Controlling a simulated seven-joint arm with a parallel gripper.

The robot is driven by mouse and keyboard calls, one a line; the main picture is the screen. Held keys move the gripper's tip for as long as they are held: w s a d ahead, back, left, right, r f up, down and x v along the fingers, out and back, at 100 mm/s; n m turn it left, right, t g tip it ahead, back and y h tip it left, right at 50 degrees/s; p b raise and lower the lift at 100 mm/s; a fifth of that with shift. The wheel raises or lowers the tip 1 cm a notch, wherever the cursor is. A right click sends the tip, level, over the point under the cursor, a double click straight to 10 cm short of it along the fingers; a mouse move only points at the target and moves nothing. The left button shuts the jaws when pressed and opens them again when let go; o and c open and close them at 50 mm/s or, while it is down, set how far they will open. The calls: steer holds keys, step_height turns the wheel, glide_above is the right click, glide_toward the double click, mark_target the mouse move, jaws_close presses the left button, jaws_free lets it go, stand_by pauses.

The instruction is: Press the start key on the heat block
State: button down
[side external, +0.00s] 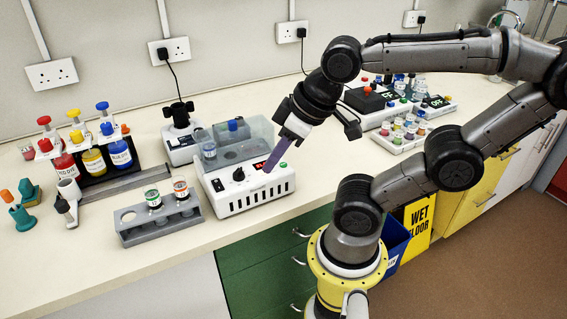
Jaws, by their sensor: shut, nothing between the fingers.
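A white device that looks like the heat block (252,200) stands near the bench's front edge, with a clear housing at its back. Its front panel carries a black knob (239,174), a small display with red digits (258,166) and a green key (283,164) at the right. Any lettering on the key is too small to read. My gripper (268,170) is shut and empty, its purple fingers pointing down over the panel between the display and the green key. I cannot tell whether the fingertips touch the panel.
A grey rack (160,220) with two small vials stands to the left of the device. Red, yellow and blue bottles (94,161) stand farther left. A black-topped instrument (181,135) is behind. A white tray of coloured vials (404,132) is at right.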

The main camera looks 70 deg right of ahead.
steer(key=r+m+t+h, duration=0.2)
steer(key=m+h, duration=0.4)
steer(key=m, duration=1.1)
glide_above(286, 168)
steer(key=shift+a+f, duration=0.1)
steer(key=shift+f, duration=0.15)
steer(key=shift+f, duration=4.3)
steer(key=shift+f, duration=0.1)
steer(key=shift+f, duration=0.3)
